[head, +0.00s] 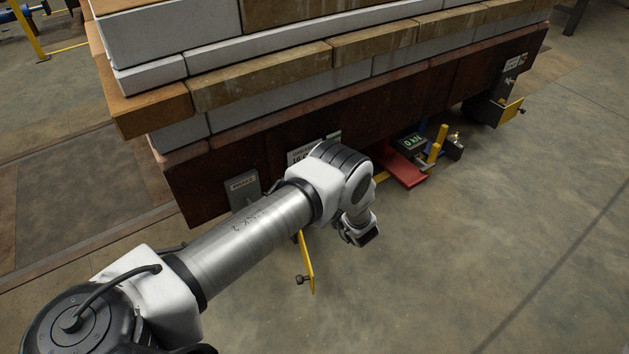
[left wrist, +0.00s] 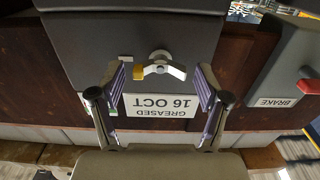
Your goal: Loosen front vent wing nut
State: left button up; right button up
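A silver wing nut (left wrist: 162,66) with a brass-coloured piece at its left shows in the left wrist view, at the edge of a dark grey housing (left wrist: 130,30). My left gripper (left wrist: 161,72) is open, with one finger on each side of the wing nut and visible gaps between. Nothing is held. In the head view my left arm reaches in front of the dark red beam (head: 440,85); its fingers and the wing nut are hidden or cannot be made out there. My right gripper is not in view.
A "GREASED 16 OCT" label (left wrist: 160,106) appears upside down behind the fingers. A grey box with a "BRAKE" label (left wrist: 275,102) is at right. In the head view, stacked blocks (head: 260,85) rest on the beam. A red jack-like part (head: 405,172) and a yellow bracket (head: 306,262) stand near my arm.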

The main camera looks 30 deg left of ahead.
pick_arm(q)
jog(key=c, duration=0.8)
jog(key=shift+n, duration=0.3)
jog(key=n+p, duration=0.2)
jog(key=n, duration=0.7)
jog(key=n+p, duration=0.3)
jog(key=n, duration=0.6)
jog(key=shift+s+a+f, duration=0.1)
jog(key=shift+s+f, duration=0.1)
